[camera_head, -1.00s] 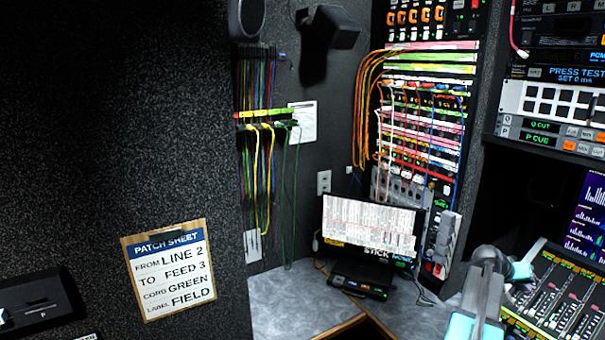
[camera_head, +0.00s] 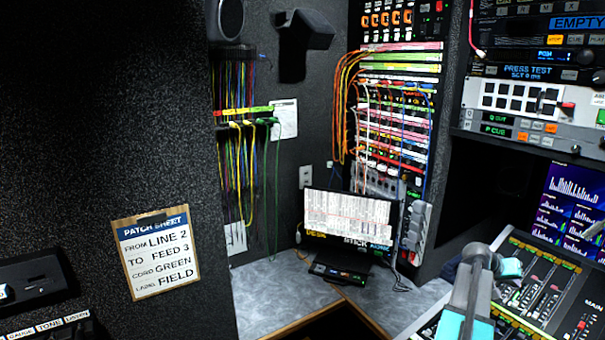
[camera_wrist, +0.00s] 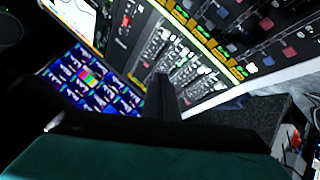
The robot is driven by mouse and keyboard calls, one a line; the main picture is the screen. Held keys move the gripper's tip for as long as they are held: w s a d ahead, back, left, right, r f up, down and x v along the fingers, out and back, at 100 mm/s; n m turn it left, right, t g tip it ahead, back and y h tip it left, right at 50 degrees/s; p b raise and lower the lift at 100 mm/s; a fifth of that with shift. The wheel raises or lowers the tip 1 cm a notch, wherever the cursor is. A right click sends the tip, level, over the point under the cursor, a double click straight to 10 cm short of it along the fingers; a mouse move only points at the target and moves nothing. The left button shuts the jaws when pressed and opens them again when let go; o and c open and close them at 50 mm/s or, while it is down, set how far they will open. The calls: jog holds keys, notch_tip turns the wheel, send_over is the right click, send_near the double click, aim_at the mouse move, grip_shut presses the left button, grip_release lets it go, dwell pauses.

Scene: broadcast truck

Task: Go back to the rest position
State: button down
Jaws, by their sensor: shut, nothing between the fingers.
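My arm (camera_head: 470,290), grey with teal parts, reaches up from the bottom right of the head view, in front of the mixing console (camera_head: 550,290). My gripper (camera_wrist: 161,90) shows in the wrist view as a dark narrow shape at the centre. Its fingers are together with nothing between them. Beyond it are the console's faders and keys (camera_wrist: 185,65), tilted in the picture, and a lit blue screen (camera_wrist: 90,80). I cannot tell the exact gap between gripper and console.
A patch sheet (camera_head: 155,252) hangs on the dark wall at left. Hanging cords (camera_head: 235,165) and a patch rack (camera_head: 395,130) are at the back. A monitor (camera_head: 349,222) stands on the grey corner desk (camera_head: 270,300). An equipment rack (camera_head: 540,100) rises at right.

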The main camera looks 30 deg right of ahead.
jog(key=w+a+f+n+t+y+b, duration=0.1)
jog(key=w+a+f+n+t+b, duration=0.2)
jog(key=w+a+f, duration=1.6)
jog(key=w+a+f+n+y+b, duration=0.2)
jog(key=w+a+f, duration=0.2)
jog(key=a+f, duration=0.55)
jog(key=w+a+f+n+y+b, duration=0.1)
jog(key=w+a+f+n, duration=0.2)
jog(key=a+f, duration=0.65)
jog(key=s+a+f+n+g+y+b, duration=0.1)
jog(key=s+a+f, duration=0.2)
jog(key=a+f, duration=0.35)
jog(key=s+a+f+n+y+b, duration=0.1)
jog(key=s+a+f, duration=0.2)
jog(key=a, duration=0.7)
jog(key=s+a+f+n+g+y+b, duration=0.1)
jog(key=s+a+f, duration=0.1)
jog(key=a+f, duration=0.45)
jog(key=s+a+f+g+y, duration=0.1)
jog(key=s+a+g, duration=0.1)
jog(key=s+a, duration=0.6)
jog(key=s+a+f+n+g+y+b, duration=0.1)
jog(key=s+a+g+y, duration=0.1)
jog(key=s+a, duration=0.7)
jog(key=s, duration=0.3)
jog(key=shift+a+f, duration=0.15)
jog(key=shift+f, duration=0.1)
jog(key=shift+s, duration=0.1)
